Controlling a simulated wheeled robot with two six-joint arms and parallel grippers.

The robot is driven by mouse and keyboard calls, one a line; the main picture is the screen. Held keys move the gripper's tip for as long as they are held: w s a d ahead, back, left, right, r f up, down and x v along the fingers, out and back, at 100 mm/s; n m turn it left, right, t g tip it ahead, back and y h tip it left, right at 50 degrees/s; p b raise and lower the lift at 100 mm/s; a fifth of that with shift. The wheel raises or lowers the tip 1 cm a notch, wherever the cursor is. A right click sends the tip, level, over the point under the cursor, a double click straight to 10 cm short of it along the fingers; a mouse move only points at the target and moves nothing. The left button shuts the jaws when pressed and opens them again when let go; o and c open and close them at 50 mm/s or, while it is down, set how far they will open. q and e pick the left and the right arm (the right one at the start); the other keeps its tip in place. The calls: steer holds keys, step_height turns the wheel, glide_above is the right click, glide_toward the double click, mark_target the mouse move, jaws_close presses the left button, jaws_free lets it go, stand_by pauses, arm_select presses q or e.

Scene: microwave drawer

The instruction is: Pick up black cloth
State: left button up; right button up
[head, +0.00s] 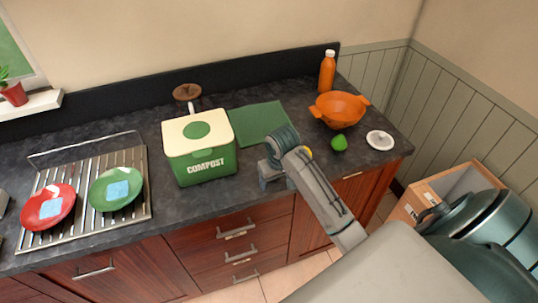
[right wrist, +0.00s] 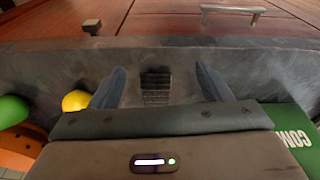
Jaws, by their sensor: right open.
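A small dark, ribbed patch that looks like the black cloth (right wrist: 156,84) lies on the dark counter. In the right wrist view it sits between the two fingers of my right gripper (right wrist: 162,88), apart from both. In the head view I cannot make out the cloth; the gripper and arm cover that spot. There my right gripper (head: 273,180) is low over the counter's front part, to the right of the compost bin. It is open with nothing held. My left gripper is not in view.
The green compost bin (head: 206,167) stands close left of the gripper. A green mat (head: 258,121) lies behind it. To the right are a green fruit (head: 339,143), a yellow fruit (right wrist: 76,100), an orange colander (head: 340,109) and a white lid (head: 380,140).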

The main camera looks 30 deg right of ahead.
steer(key=shift+m, duration=0.4)
steer(key=w+r, duration=0.1)
steer(key=w, duration=0.1)
steer(key=w+d+r+b, duration=0.1)
steer(key=w, duration=0.1)
steer(key=w+d+r+b, duration=0.1)
steer(key=shift+w+d+r, duration=0.15)
steer(key=shift+w+r, duration=0.2)
steer(key=shift+w, duration=0.05)
steer(key=shift+w+f+p, duration=0.15)
steer(key=shift+f+p, duration=0.1)
steer(key=shift+f, duration=0.45)
steer(key=shift+w+f+p, duration=0.15)
steer(key=shift+f+p, duration=0.1)
steer(key=shift+f, duration=0.4)
steer(key=shift+w+f+p, duration=0.1)
steer(key=shift+f+p, duration=0.2)
steer(key=shift+p, duration=0.1)
steer(key=f+p, duration=0.2)
steer(key=f, duration=0.1)
steer(key=shift+w+d+f, duration=0.1)
steer(key=shift+w+f, duration=0.1)
steer(key=shift+w, duration=0.2)
steer(key=shift+w+f, duration=0.1)
steer(key=shift+f, duration=0.45)
steer(key=c, duration=1.1)
